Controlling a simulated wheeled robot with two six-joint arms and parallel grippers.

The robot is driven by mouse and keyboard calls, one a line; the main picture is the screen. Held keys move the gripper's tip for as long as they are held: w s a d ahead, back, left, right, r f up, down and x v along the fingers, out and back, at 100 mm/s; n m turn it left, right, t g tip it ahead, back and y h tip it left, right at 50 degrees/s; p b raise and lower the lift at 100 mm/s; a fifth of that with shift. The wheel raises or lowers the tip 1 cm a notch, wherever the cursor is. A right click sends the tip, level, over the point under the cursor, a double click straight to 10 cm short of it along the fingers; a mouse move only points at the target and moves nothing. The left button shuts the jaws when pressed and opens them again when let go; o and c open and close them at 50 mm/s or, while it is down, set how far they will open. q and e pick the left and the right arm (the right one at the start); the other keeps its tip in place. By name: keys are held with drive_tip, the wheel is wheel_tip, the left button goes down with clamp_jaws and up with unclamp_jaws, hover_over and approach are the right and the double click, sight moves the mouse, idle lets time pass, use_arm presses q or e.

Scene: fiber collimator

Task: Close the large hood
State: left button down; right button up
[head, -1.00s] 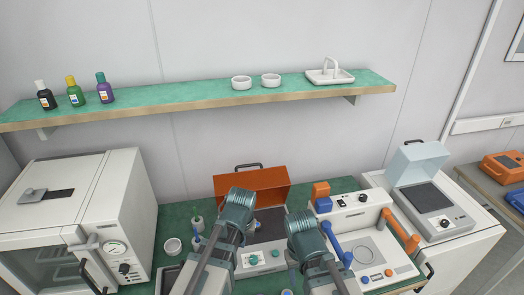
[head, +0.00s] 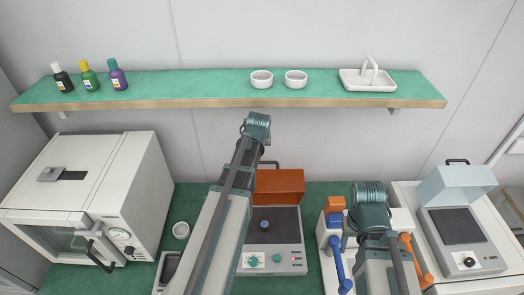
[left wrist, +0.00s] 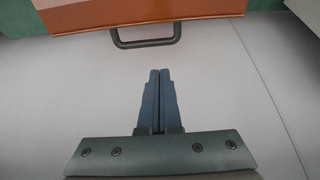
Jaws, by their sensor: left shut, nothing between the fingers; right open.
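The orange hood (head: 280,184) stands raised at the back of a grey device (head: 282,222) on the green bench. Its dark handle (left wrist: 147,42) shows at the top of the left wrist view. A second, pale blue hood (head: 456,182) stands raised on the device at the right. My left gripper (left wrist: 158,72) is shut and empty, pointing towards the orange hood's handle with a gap between them. In the head view its arm reaches up past the orange hood and covers part of it. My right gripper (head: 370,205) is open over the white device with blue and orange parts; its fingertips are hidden.
A white oven-like box (head: 85,190) stands at the left.

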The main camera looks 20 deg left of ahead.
use_arm(q)
drive_tip(key=b+x, duration=0.8)
drive_tip(key=x, duration=0.1)
drive_tip(key=shift+w+f, duration=0.2)
drive_tip(key=shift+f, duration=0.15)
